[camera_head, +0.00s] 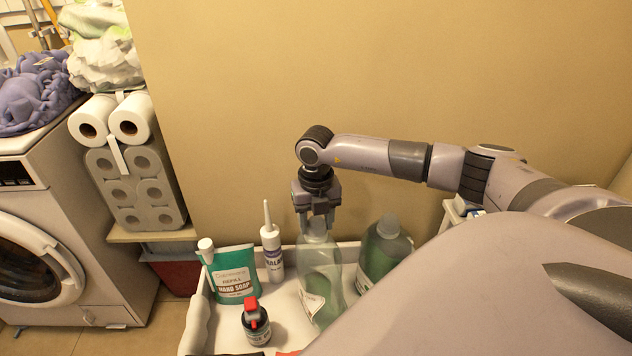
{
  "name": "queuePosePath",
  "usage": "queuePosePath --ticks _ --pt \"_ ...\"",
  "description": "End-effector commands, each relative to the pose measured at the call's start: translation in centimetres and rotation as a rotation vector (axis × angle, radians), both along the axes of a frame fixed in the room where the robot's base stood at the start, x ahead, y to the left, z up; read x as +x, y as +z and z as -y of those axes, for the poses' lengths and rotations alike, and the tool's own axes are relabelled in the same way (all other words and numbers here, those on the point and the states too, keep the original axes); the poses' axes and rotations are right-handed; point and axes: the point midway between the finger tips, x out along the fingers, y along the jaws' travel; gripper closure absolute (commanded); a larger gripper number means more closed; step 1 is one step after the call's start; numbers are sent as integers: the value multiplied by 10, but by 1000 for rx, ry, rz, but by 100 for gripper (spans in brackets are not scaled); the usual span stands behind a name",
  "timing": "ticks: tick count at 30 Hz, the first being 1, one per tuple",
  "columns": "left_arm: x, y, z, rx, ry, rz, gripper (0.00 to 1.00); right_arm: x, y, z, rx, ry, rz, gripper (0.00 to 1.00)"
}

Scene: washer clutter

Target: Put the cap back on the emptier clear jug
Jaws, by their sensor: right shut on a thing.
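The emptier clear jug (322,272) stands upright in the white tray, pale and see-through with a label low on its side. My right gripper (317,224) points down at the top of the emptier jug. It is shut on what looks like the pale cap, at the jug's mouth. The fingers mostly hide it, so I cannot tell how it is seated. My left gripper is not in view.
The white tray (200,315) also holds a green hand soap pouch (235,274), a white nozzle bottle (272,252) and a dark bottle with a red top (255,322). My right arm covers the tray's right side. A washer (60,240) and paper rolls (130,118) stand left.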

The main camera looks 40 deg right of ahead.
Motion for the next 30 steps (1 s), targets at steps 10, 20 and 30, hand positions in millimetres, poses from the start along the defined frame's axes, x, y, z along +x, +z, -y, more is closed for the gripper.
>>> queuePosePath --ticks 10,20,30 --pt "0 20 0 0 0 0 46 -1 1 -1 2 -285 -3 82" --pt "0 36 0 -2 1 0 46 -1 1 -1 2 -547 -3 82" --pt "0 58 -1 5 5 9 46 -1 3 -1 2 -911 -4 82"
